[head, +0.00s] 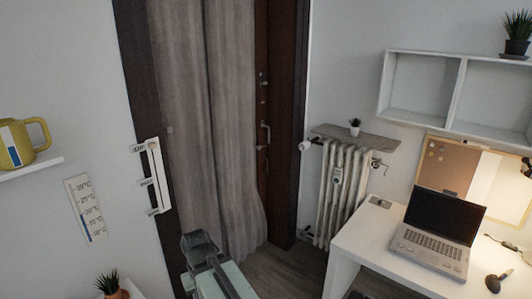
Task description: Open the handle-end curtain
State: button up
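A grey-brown curtain (190,115) hangs in the dark-framed doorway and covers most of it. A fold line runs down its middle, with the right part (238,130) hanging beside the left part. A metal handle (265,133) shows just right of the curtain's right edge, on the dark wood. My gripper (197,243) is low in front of the curtain, at the end of my pale green arm. Its fingers cannot be made out clearly, and I cannot tell whether it touches the cloth.
A white rail-like fixture (155,176) is on the left wall beside the frame. A radiator (342,190) stands right of the doorway. A white desk (375,238) with a laptop (436,232) is at right. Bare floor (290,270) shows between doorway and desk.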

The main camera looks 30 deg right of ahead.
aim_at(229, 24)
jog(key=z, duration=0.85)
jog(key=i, duration=1.15)
jog(key=z, duration=0.3)
jog(key=i, duration=1)
jog(key=u, duration=0.85)
jog(key=i, duration=0.65)
jog(key=u, duration=0.45)
